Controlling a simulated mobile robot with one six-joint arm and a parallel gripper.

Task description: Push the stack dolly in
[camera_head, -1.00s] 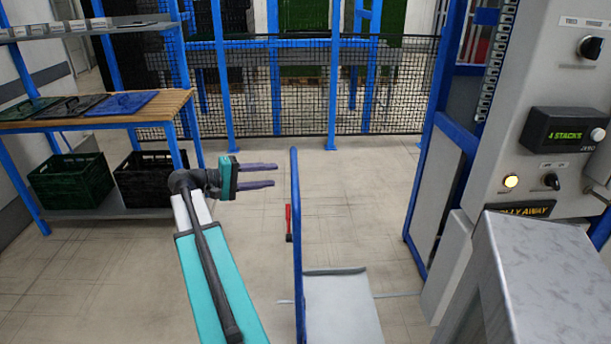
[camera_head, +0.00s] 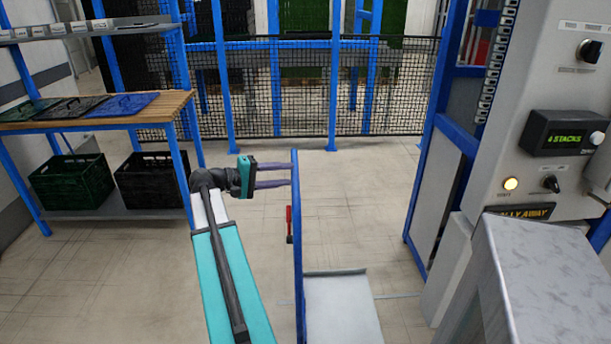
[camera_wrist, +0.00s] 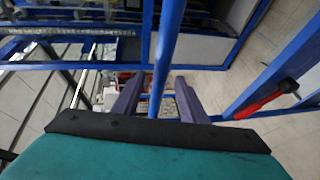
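The stack dolly has an upright blue handle bar (camera_head: 297,250) and a low pale platform (camera_head: 343,308) that is empty where it shows. A red-handled lever (camera_head: 289,226) is on the handle side; it also shows in the wrist view (camera_wrist: 266,104). My gripper (camera_head: 288,175) is open, with its two dark purple fingers level and pointing right at the upper part of the bar. In the wrist view, the blue bar (camera_wrist: 168,45) runs between the parted fingers, with a gap on each side. Whether the bar lies fully within the fingertips is hard to tell.
A grey machine panel (camera_head: 550,130) on the right has a "4 STACKS" display (camera_head: 566,138) and a lit yellow lamp (camera_head: 510,184). A shelf (camera_head: 90,122) with lids and crates stands left. A mesh fence (camera_head: 290,85) closes the back. Floor beyond the dolly is clear.

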